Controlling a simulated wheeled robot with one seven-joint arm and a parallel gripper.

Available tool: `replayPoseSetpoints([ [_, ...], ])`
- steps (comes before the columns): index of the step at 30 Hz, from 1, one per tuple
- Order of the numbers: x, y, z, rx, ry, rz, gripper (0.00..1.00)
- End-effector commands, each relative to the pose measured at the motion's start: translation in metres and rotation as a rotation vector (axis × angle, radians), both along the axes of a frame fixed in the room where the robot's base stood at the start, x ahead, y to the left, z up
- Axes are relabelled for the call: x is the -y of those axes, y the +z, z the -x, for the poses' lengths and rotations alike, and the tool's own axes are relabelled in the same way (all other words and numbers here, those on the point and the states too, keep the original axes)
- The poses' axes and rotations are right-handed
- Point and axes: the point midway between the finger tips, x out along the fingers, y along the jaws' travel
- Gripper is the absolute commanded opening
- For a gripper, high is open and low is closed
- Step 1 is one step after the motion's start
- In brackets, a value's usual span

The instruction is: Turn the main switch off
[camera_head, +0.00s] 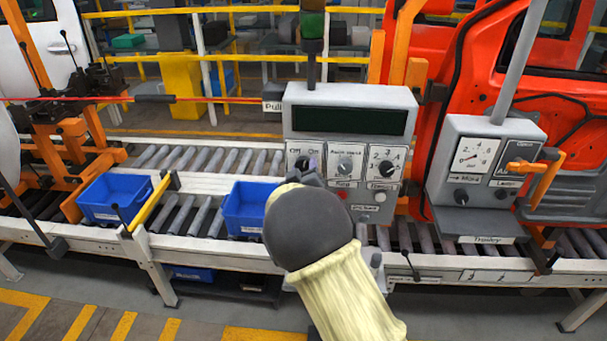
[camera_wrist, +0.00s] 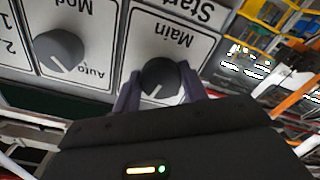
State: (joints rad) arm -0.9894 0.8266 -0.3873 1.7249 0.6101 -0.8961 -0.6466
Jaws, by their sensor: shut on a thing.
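The main switch is a dark round knob (camera_wrist: 160,76) on a white plate marked "Main", which appears upside down in the wrist view. My gripper (camera_wrist: 160,88) has one finger on each side of the knob and is shut on it. A pale pointer line on the knob slants toward the lower left of the wrist view. In the head view, my gripper (camera_head: 306,172) reaches the left plate of the grey control box (camera_head: 349,97). The gripper's fingers and body cover much of this plate there, so the knob's setting cannot be read.
A second knob (camera_wrist: 58,50) marked with "Auto" sits beside the main plate. The control box also carries a red button (camera_head: 342,195) and a dark display (camera_head: 348,121). Another grey box (camera_head: 484,171) stands at right. Blue bins (camera_head: 249,207) sit on the roller conveyor.

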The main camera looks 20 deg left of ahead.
Motion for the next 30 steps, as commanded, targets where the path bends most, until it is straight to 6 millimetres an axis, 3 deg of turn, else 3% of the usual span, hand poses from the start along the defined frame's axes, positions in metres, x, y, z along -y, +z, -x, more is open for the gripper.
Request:
replayPoseSetpoints([
  [30, -0.0006, 0.0011, 0.0007, 0.214, 0.004, 0.89, 0.2],
])
